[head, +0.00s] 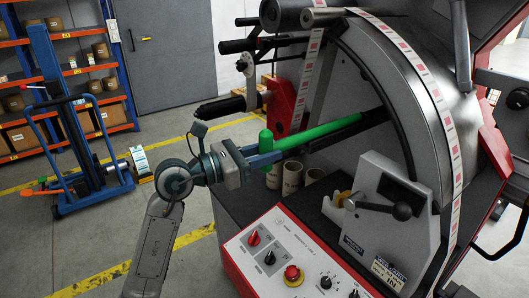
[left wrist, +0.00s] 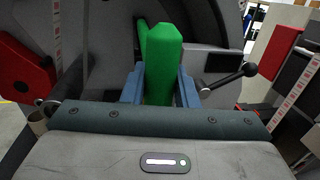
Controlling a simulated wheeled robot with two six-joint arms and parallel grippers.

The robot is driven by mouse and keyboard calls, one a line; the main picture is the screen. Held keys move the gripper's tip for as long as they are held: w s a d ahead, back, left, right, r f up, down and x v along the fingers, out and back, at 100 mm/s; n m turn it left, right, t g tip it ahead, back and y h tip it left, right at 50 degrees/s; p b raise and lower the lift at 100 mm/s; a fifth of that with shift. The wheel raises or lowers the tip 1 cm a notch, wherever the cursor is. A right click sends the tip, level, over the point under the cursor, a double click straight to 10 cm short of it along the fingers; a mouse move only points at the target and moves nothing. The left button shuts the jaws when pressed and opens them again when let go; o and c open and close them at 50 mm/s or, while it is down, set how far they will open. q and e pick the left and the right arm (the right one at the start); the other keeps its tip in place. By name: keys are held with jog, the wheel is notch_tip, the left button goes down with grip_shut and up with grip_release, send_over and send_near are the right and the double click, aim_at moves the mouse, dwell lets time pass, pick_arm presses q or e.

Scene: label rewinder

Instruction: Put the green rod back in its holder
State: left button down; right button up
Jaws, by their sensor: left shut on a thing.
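The green rod (head: 325,129) reaches from my left gripper toward the upper right, in front of the machine's grey disc (head: 370,75). Its near end has a short upright green part (head: 266,138). My left gripper (head: 266,158) is shut on this near end. In the left wrist view the green rod (left wrist: 162,65) stands between the two blue fingers (left wrist: 160,88). The rod's far end meets a dark piece (head: 376,116) near the disc's curved black bar; I cannot tell whether this is its holder or whether they touch. My right gripper is not in view.
A red and grey control panel (head: 290,255) lies below the rod. Cardboard cores (head: 292,178) stand just under the gripper. A black-knobbed lever (head: 400,211) sticks out on the right. A red bracket (head: 281,105) and black roller (head: 220,108) are close above. A label strip (head: 440,100) rounds the disc.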

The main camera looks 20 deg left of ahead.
pick_arm(q)
jog(key=shift+f, duration=0.3)
jog(key=c, duration=1.1)
grip_release()
jog(key=shift+o, duration=0.2)
jog(key=shift+s+a+f+b, duration=0.15)
jog(key=shift+s+a+b, duration=0.2)
jog(key=shift+a+b, duration=0.15)
jog(key=b+v, duration=0.4)
jog(key=v, duration=0.5)
jog(key=shift+s+b, duration=0.2)
jog(key=shift+b, duration=0.2)
